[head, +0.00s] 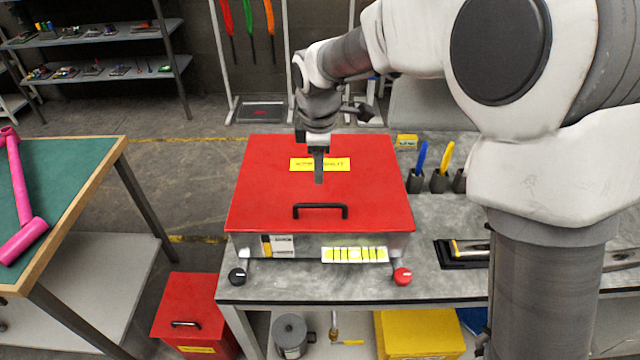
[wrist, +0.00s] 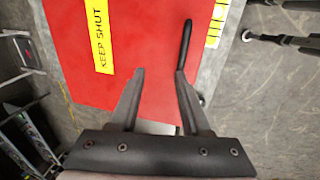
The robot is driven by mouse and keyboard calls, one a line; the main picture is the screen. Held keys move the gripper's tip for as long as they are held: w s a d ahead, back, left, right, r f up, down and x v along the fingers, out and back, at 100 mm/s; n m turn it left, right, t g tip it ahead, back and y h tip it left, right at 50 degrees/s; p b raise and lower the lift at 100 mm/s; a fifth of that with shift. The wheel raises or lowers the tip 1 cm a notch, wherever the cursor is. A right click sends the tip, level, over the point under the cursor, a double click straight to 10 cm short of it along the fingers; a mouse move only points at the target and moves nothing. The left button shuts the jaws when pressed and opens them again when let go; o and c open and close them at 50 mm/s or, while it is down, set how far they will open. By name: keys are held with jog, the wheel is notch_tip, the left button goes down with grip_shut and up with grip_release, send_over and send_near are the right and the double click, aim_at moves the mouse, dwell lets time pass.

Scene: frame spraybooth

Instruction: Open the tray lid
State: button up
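The tray is a metal box (head: 310,243) on the grey bench, with a flat red lid (head: 265,190) that is down on it. A black bar handle (head: 320,207) is fixed near the lid's front edge. A yellow label (head: 335,165) lies on the lid; in the wrist view the label (wrist: 97,40) reads "KEEP SHUT". My gripper (head: 319,180) points down above the lid, behind the handle. In the wrist view my gripper (wrist: 158,75) has its fingers apart with nothing between them. The handle (wrist: 184,45) shows just beyond the right fingertip; whether they touch I cannot tell.
A black knob (head: 237,276) and a red knob (head: 403,276) are at the tray's front corners. Pen holders with a blue tool (head: 421,158) and a yellow tool (head: 444,158) stand right of the tray. A green-topped table (head: 75,170) is at the left.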

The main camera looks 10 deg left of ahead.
jog(key=shift+s+f, duration=0.3)
jog(key=shift+f, duration=0.45)
